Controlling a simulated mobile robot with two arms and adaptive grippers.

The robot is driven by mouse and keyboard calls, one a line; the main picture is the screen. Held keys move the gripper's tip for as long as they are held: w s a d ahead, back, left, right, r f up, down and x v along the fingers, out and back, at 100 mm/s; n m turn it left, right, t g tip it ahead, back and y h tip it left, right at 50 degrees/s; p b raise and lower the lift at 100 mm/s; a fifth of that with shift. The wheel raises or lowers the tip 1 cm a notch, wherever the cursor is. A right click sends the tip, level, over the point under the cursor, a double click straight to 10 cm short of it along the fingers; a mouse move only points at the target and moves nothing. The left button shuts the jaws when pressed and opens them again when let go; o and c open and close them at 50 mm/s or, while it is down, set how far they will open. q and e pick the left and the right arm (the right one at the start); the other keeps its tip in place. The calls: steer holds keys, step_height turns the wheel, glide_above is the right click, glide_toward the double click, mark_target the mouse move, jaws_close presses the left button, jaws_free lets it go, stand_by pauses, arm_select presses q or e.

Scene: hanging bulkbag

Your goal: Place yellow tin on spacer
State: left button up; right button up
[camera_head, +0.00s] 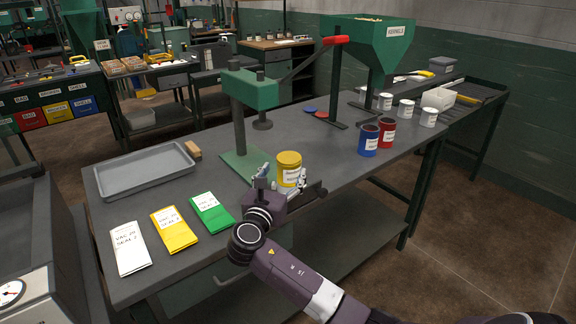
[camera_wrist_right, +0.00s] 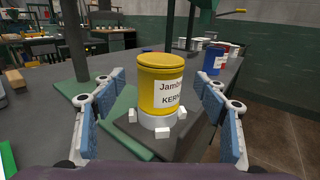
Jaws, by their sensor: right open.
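The yellow tin (camera_head: 289,162), with a white label, stands upright on the workbench side nearest me. In the right wrist view the tin (camera_wrist_right: 160,85) rests on a pale round spacer (camera_wrist_right: 158,121). Several small white blocks stand around the spacer on a dark plate (camera_wrist_right: 190,137). My right gripper (camera_head: 282,183) is open, with one blue-padded finger on each side of the tin. Gaps show between both fingers and the tin. The spacer is mostly hidden by my gripper in the head view. My left gripper is not in view.
A green press (camera_head: 250,90) stands behind and left of the tin. A blue tin (camera_head: 368,140) and a red tin (camera_head: 386,132) stand to the right. A grey tray (camera_head: 145,172) and white, yellow and green packets lie left. The bench between the tin and blue tin is clear.

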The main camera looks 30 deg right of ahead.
steer(key=v, duration=0.5)
steer(key=shift+s+a, duration=0.25)
steer(key=shift+a, duration=0.05)
